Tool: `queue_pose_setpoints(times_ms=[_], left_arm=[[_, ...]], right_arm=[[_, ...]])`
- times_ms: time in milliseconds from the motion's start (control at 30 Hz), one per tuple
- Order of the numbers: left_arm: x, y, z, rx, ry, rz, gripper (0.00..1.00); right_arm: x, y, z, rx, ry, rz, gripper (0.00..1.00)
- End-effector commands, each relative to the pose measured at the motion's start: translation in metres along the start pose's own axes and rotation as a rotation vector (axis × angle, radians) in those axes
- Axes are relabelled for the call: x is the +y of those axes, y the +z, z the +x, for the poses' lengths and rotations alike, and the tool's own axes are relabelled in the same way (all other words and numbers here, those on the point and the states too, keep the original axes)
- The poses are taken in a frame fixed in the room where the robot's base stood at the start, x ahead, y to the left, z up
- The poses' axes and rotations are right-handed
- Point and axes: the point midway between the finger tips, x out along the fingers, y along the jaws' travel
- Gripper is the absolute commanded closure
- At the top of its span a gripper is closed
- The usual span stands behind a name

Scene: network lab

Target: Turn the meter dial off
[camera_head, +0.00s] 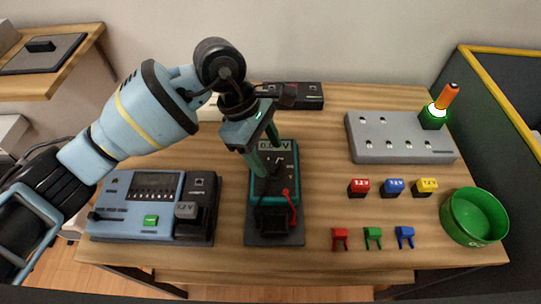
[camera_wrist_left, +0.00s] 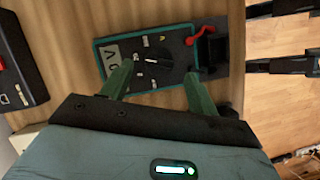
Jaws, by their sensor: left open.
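The meter (camera_head: 293,160) is dark with a teal rim and stands on a dark base on the table. Its display (camera_head: 279,146) is lit and partly hidden by my gripper; the reading seems to end in V. In the left wrist view the meter (camera_wrist_left: 174,42) shows its black dial (camera_wrist_left: 152,61) with a small white mark. My left gripper (camera_head: 263,168) is open above the meter face. In the wrist view its green fingers (camera_wrist_left: 158,72) are on either side of the dial, apart from it as far as I can tell. My right gripper is not in view.
A red plug and lead (camera_head: 287,194) are on the meter's lower part. A blue device (camera_head: 140,188) stands left. A grey panel (camera_head: 400,150) with a glowing green lamp is at the right, with coloured blocks, clips and a green bowl (camera_head: 474,216) nearby.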

Motion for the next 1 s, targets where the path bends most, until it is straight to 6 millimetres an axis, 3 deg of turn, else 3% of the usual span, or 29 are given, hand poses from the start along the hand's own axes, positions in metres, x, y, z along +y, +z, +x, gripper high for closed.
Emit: queue_pose_setpoints(times_ms=[200, 567, 900, 1000], left_arm=[[0.0, 0.0, 0.022, -0.002, 0.0, -0.001, 0.4], [0.0, 0.0, 0.026, -0.001, 0.0, 0.0, 0.41], [0.0, 0.0, 0.026, -0.001, 0.001, 0.0, 0.85], [0.0, 0.0, 0.025, -0.001, 0.001, -0.002, 0.85]], right_arm=[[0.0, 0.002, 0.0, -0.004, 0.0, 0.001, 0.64], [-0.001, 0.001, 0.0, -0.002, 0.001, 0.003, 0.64], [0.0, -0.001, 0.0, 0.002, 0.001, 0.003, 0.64], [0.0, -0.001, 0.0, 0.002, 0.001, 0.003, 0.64]])
